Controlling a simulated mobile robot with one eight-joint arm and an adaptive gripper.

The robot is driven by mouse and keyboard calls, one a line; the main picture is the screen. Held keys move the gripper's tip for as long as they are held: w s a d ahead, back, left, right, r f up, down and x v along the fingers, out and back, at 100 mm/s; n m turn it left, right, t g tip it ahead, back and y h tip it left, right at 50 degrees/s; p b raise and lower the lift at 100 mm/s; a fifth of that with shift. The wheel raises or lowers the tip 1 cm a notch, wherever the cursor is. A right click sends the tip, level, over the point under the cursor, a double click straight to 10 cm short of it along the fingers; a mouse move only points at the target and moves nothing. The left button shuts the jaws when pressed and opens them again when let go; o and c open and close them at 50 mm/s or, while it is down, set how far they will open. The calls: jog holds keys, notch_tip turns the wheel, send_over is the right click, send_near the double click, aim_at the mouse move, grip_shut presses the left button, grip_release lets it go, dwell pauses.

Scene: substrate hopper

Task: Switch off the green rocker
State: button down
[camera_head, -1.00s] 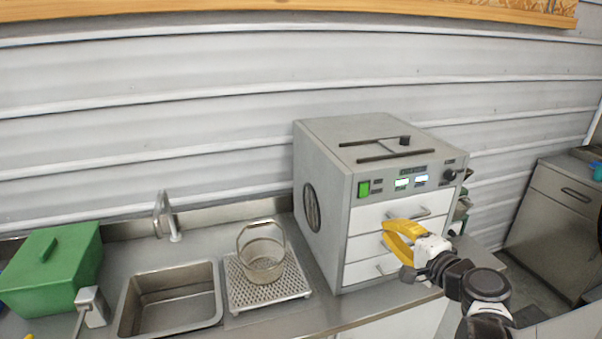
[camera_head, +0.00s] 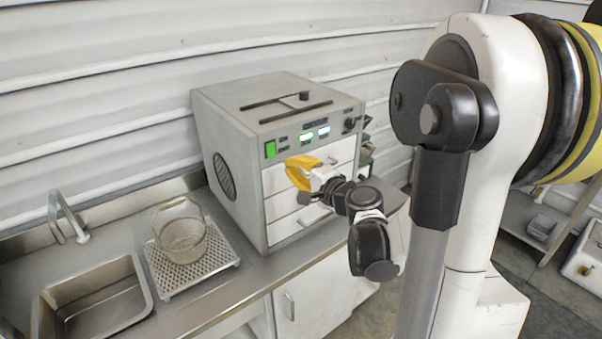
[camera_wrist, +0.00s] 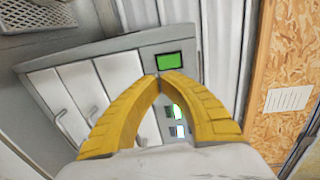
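The green rocker (camera_head: 270,149) is at the upper left of the front panel of a grey box-shaped machine (camera_head: 232,118). It also shows in the wrist view (camera_wrist: 169,60), just beyond my fingertips. My gripper (camera_head: 288,164) has yellow fingers and is in front of the panel, a little below and right of the rocker in the head view. In the wrist view the fingertips (camera_wrist: 159,76) meet or nearly meet, with nothing seen between them. The gap between fingertips and rocker cannot be judged exactly. Whether the rocker is on or off cannot be told.
Lit displays (camera_head: 315,134) and a black knob (camera_head: 349,124) sit right of the rocker, above white drawers with handles. A wire basket (camera_head: 181,238) stands on a perforated tray (camera_head: 160,281) beside a sink (camera_head: 140,283). My arm covers the right side.

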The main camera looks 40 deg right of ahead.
aim_at(274, 155)
jog(key=w, duration=0.7)
jog(key=shift+a+f, duration=0.1)
jog(key=shift+f, duration=0.3)
